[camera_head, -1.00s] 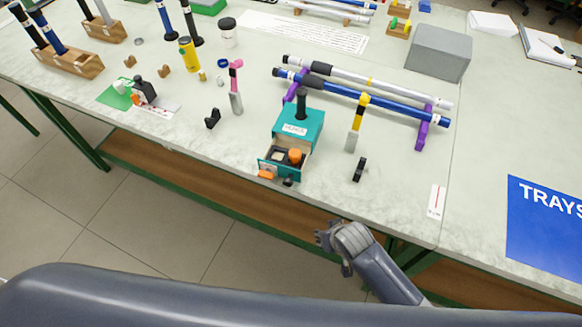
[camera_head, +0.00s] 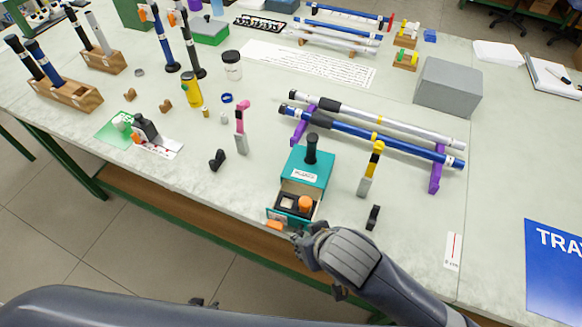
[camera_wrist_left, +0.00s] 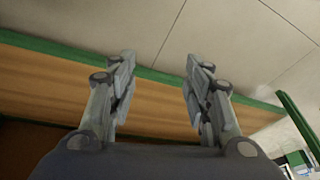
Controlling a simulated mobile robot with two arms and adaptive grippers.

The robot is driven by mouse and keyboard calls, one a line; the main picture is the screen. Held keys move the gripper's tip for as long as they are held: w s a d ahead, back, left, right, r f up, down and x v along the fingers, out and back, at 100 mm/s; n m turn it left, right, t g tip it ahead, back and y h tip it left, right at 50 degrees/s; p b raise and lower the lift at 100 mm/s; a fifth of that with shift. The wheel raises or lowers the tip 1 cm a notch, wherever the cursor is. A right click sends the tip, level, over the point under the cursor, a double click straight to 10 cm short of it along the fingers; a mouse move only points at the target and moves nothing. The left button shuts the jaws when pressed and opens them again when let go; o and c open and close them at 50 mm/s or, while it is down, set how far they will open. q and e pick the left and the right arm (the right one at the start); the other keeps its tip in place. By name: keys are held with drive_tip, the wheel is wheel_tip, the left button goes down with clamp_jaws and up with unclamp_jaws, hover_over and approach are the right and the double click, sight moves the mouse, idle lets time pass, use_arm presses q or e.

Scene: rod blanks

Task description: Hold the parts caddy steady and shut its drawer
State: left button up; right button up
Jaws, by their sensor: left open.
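The parts caddy (camera_head: 318,161) is a teal box with a black knob on top and a white label. It stands upright near the table's front edge. Its drawer (camera_head: 279,215) sticks out toward me, open, with an orange-capped part and other small parts inside; an orange piece is at its front.
A yellow-handled tool (camera_head: 371,168) and a small black clip (camera_head: 373,217) lie right of the caddy. A pink-handled tool (camera_head: 242,128) and another black clip (camera_head: 217,160) are left of it. Rods on purple stands (camera_head: 437,170) lie behind. The table's front right is mostly clear.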

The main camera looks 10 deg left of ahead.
use_arm(q)
drive_tip(key=w+a+r+n+t+y, duration=0.1)
drive_tip(key=w+a+r+n+t, duration=0.1)
drive_tip(key=w+a+r, duration=0.6)
drive_tip(key=w+a+r+n+t+y, duration=0.15)
drive_tip(key=w+a+r, duration=0.35)
drive_tip(key=w, duration=0.6)
drive_tip(key=w+a+r+n+t+y, duration=0.2)
drive_tip(key=w+a+r, duration=0.3)
drive_tip(key=a+r, duration=0.4)
drive_tip(key=w+a+r+n+t+y, duration=0.1)
drive_tip(key=w+a+r+n+t, duration=0.15)
drive_tip(key=w+a+r, duration=0.5)
wheel_tip(320, 180, up, 8)
drive_tip(key=w, duration=0.2)
drive_tip(key=w+d+r+m+t+h, duration=0.1)
drive_tip(key=w+d+r+m+h, duration=0.25)
drive_tip(key=d, duration=0.75)
drive_tip(key=w+d+r+m+t+h, duration=0.2)
drive_tip(key=w+d+m, duration=0.2)
drive_tip(key=d, duration=0.7)
drive_tip(key=m+g+h, duration=0.3)
drive_tip(key=m+h, duration=0.4)
drive_tip(key=h, duration=0.1)
approach(309, 150)
drive_tip(key=x, duration=1.1)
use_arm(e)
drive_tip(key=shift+w+a+f, duration=0.1)
drive_tip(key=shift+w, duration=0.25)
